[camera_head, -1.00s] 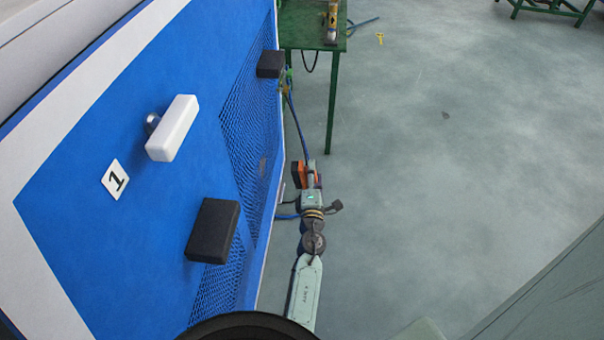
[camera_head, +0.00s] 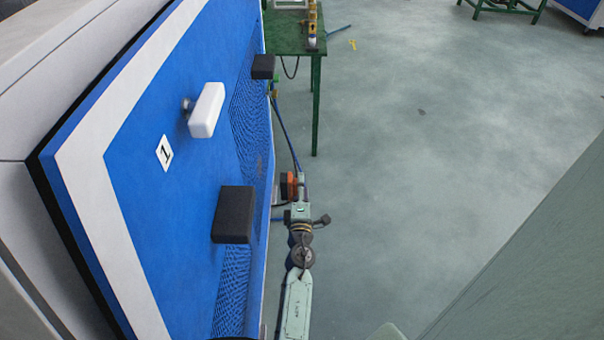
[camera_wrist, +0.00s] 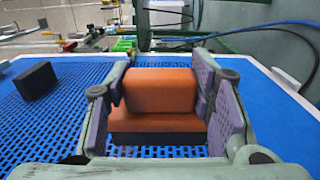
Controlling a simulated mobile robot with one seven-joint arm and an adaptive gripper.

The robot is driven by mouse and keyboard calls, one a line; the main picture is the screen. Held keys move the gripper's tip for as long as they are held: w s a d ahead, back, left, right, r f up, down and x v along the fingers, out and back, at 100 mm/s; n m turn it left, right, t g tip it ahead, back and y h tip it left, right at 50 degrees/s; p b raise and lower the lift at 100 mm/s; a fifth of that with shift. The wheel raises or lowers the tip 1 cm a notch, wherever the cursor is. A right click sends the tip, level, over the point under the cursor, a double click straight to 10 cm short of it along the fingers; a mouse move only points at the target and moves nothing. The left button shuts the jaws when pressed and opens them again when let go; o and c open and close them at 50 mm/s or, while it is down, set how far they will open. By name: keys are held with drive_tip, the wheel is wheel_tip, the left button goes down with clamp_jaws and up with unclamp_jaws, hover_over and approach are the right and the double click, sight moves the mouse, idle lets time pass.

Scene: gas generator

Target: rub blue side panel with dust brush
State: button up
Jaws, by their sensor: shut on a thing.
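The blue side panel (camera_head: 185,210) fills the left of the head view, with a white border, a number 1 label and perforated mesh areas. Its perforated part (camera_wrist: 55,125) also spreads beneath my gripper in the wrist view. My gripper (camera_wrist: 157,88) is shut on the dust brush (camera_wrist: 160,90), an orange block with a black lower part, between purple-grey finger pads. In the head view the brush (camera_head: 288,186) shows at the panel's right edge, partly hidden. Its black side is toward the panel; I cannot tell whether it touches.
A white handle (camera_head: 207,110) and black blocks (camera_head: 233,214) (camera_head: 263,67) stick out from the panel. A black block (camera_wrist: 37,81) sits left in the wrist view. A green table (camera_head: 290,38) and blue hose (camera_head: 287,135) are beyond. Floor (camera_head: 430,160) to the right is clear.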

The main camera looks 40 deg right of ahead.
sight(284, 192)
drive_tip(key=shift+w+a+b, duration=0.25)
drive_tip(key=shift+w+a, duration=0.5)
drive_tip(key=shift+a, duration=0.25)
drive_tip(key=shift+w+a+b, duration=0.25)
drive_tip(key=shift+w+a, duration=0.5)
drive_tip(key=shift+a, duration=0.25)
drive_tip(key=shift+w+a+b, duration=0.35)
drive_tip(key=shift+w+a, duration=0.5)
drive_tip(key=shift+a, duration=0.3)
drive_tip(key=shift+w+d, duration=0.1)
drive_tip(key=shift+b+x, duration=1.1)
drive_tip(key=shift+x, duration=4.8)
drive_tip(key=shift+r+p+v, duration=0.7)
drive_tip(key=shift+p+v, duration=0.5)
drive_tip(key=shift+v, duration=4.8)
drive_tip(key=shift+w+d+r+p, duration=0.4)
drive_tip(key=shift+w+d, duration=0.2)
drive_tip(key=shift+w, duration=0.25)
drive_tip(key=shift+w+d+r+p, duration=0.3)
drive_tip(key=shift+w+d, duration=0.25)
drive_tip(key=shift+w, duration=0.3)
